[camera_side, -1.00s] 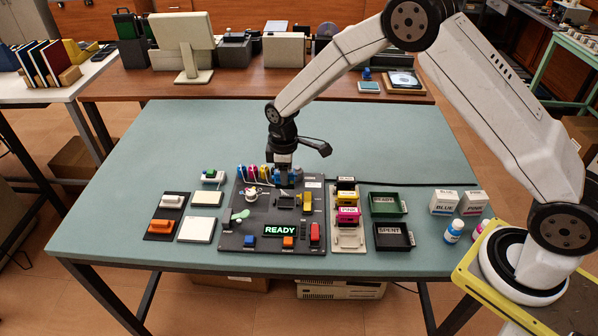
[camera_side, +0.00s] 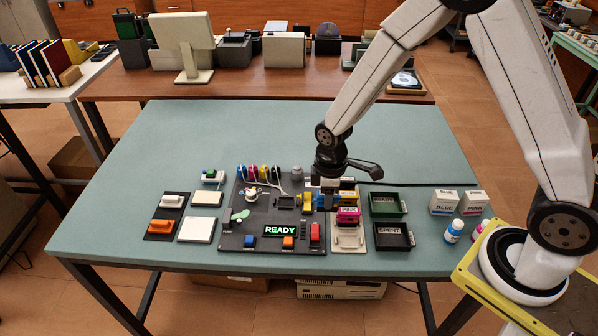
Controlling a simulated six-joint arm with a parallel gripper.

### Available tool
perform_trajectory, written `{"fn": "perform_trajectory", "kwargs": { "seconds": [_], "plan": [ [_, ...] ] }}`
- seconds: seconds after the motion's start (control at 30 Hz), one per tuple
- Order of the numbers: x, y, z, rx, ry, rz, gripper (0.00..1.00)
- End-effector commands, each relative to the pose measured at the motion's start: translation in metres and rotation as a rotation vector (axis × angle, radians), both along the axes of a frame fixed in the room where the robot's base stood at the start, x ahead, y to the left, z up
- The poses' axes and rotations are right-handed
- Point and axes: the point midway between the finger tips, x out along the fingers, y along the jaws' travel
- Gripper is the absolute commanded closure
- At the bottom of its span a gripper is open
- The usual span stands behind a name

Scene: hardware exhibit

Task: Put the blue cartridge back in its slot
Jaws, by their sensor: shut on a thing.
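My gripper (camera_side: 327,193) points down at the right edge of the dark machine board (camera_side: 232,236), beside the beige cartridge rack (camera_side: 348,241). It is shut on the blue cartridge (camera_side: 323,203), of which only a small blue part shows below the jaws. The rack holds a pink cartridge (camera_side: 348,216) with a yellow one (camera_side: 347,196) behind it. The gripper and wrist partly cover the back of the rack. I cannot tell whether the blue cartridge touches the board or rack.
A green-lit READY display (camera_side: 280,230) is on the board. Several coloured tanks (camera_side: 259,173) stand at its back. A green READY tray (camera_side: 387,204) and a black SPENT tray (camera_side: 394,237) lie right of the rack. Bottles and boxes (camera_side: 444,203) stand farther right. The back of the table is clear.

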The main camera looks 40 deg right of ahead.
Motion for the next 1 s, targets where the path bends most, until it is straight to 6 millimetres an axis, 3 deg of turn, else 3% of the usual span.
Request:
{"fn": "perform_trajectory", "kwargs": {
  "seconds": [0.2, 0.4, 1.0],
  "plan": [
    [-0.042, -0.006, 0.002, 0.0, 0.0, -0.001, 1.0],
    [-0.064, -0.009, 0.003, 0.001, -0.001, -0.001, 1.0],
    [-0.07, -0.01, -0.004, 0.0, 0.001, 0.0, 1.0]
  ]
}}
